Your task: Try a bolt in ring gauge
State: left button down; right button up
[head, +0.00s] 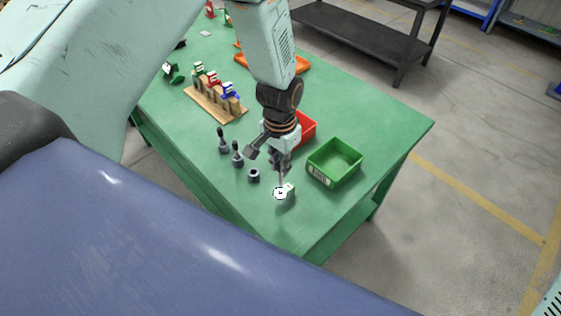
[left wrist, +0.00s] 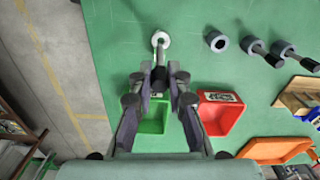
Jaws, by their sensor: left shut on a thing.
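The ring gauge is a small white ring (head: 280,193) near the front corner of the green table; it also shows in the left wrist view (left wrist: 161,35). My left gripper (head: 281,162) is above it, pointing down, shut on a bolt (left wrist: 160,56). The bolt's grey shank reaches to the ring's opening in the left wrist view; I cannot tell how deep it sits. Two more bolts (head: 222,138) (head: 237,154) stand upright in dark round holders. A third holder (head: 253,176) is empty, its hole showing. My right gripper is not in view.
A green bin (head: 334,164) stands right of the gripper, and a red bin (head: 307,128) is partly behind my arm. A wooden rack (head: 216,104) with coloured pieces and an orange tray (head: 302,64) lie farther back. The table's front corner is clear.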

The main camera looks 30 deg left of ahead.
pick_arm(q)
notch_tip(320, 180, down, 3)
jog(key=shift+w+a+r+b, duration=0.1)
jog(key=shift+w+a+b, duration=0.05)
jog(key=shift+b, duration=0.6)
jog(key=shift+r, duration=0.1)
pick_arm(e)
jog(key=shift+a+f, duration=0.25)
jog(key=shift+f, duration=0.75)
pick_arm(q)
jog(key=shift+r, duration=0.15)
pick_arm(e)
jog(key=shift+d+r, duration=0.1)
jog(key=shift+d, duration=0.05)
pick_arm(q)
jog(key=shift+p, duration=0.4)
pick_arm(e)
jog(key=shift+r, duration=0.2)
pick_arm(q)
jog(key=shift+s, duration=0.2)
jog(key=shift+w, duration=0.15)
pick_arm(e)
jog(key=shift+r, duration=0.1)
pick_arm(q)
jog(key=shift+f, duration=0.25)
jog(key=shift+f, duration=0.15)
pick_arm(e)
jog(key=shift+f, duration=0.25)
